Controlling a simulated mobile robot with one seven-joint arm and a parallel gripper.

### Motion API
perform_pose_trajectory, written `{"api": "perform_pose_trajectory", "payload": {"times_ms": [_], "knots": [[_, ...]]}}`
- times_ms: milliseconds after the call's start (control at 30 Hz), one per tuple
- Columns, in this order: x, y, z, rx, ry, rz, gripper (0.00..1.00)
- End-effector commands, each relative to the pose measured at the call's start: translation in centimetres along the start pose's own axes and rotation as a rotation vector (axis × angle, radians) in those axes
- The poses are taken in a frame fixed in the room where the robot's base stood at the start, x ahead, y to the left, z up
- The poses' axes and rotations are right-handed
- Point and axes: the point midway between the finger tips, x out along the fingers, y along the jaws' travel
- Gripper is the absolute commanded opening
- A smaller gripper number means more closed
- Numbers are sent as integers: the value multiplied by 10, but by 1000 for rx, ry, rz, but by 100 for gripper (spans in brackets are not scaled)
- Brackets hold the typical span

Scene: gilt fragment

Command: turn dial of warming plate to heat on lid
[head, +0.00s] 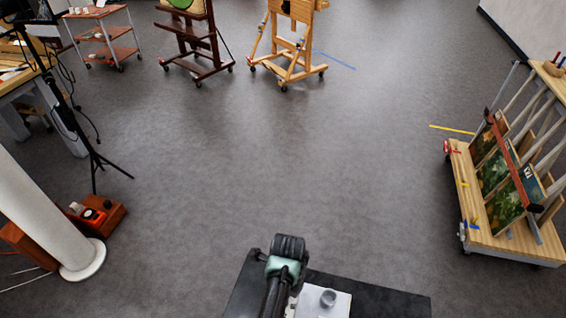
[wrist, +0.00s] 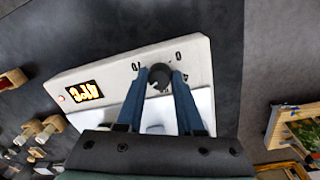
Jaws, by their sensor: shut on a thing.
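The warming plate (wrist: 118,72) is a white box with a lit yellow-orange display (wrist: 85,92) and small black marks near its dial. It appears tilted in the wrist view. The dial (wrist: 159,79) is a dark round knob with a pale pointer line. My gripper (wrist: 160,74) is shut on the dial, with one blue finger on each side of it. My fingertips are hidden there. I cannot make out a lid.
The plate rests on a dark tabletop (head: 395,303). A wooden cart of paintings (head: 478,238) stands at the right. A white column (head: 45,215) and a brown box (head: 112,217) are at the left. Easels (head: 290,55) stand far back. The grey floor between is clear.

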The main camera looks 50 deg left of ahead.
Motion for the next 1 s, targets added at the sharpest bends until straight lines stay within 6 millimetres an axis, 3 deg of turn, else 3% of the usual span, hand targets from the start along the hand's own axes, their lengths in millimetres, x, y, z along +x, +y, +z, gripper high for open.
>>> {"api": "perform_pose_trajectory", "payload": {"times_ms": [333, 367, 533, 867, 1000], "knots": [[-1, 0, 0, 2, 0, -1, 0], [-1, 0, 0, 2, 0, -1, 38], [0, 0, 0, 2, 0, -1, 66], [-2, 0, 0, 2, -1, -1, 66], [-13, -1, 0, 2, -1, -3, 66]]}}
